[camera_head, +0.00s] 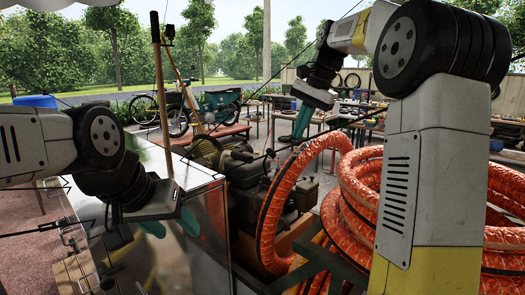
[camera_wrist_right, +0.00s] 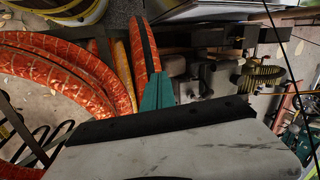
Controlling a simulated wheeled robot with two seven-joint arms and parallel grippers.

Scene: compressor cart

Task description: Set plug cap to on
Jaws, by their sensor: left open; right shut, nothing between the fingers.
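The compressor cart's dark engine block (camera_head: 245,170) stands in the middle of the head view, and part of the machinery shows in the right wrist view (camera_wrist_right: 205,75). I cannot make out the plug cap on it in either view. My right gripper (camera_head: 299,128) is shut and empty, pointing down above the machinery's right side; its teal fingers also show in the right wrist view (camera_wrist_right: 160,88), beside an orange hose. My left gripper (camera_head: 171,226) is open and empty, in front of a shiny metal panel (camera_head: 205,205) at the lower left.
Thick orange hose coils (camera_head: 350,195) fill the right side, one loop arching close to my right gripper. A wooden post (camera_head: 160,90) stands upright behind my left gripper. A teal motorbike (camera_head: 210,102) and cluttered tables (camera_head: 370,115) stand farther back.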

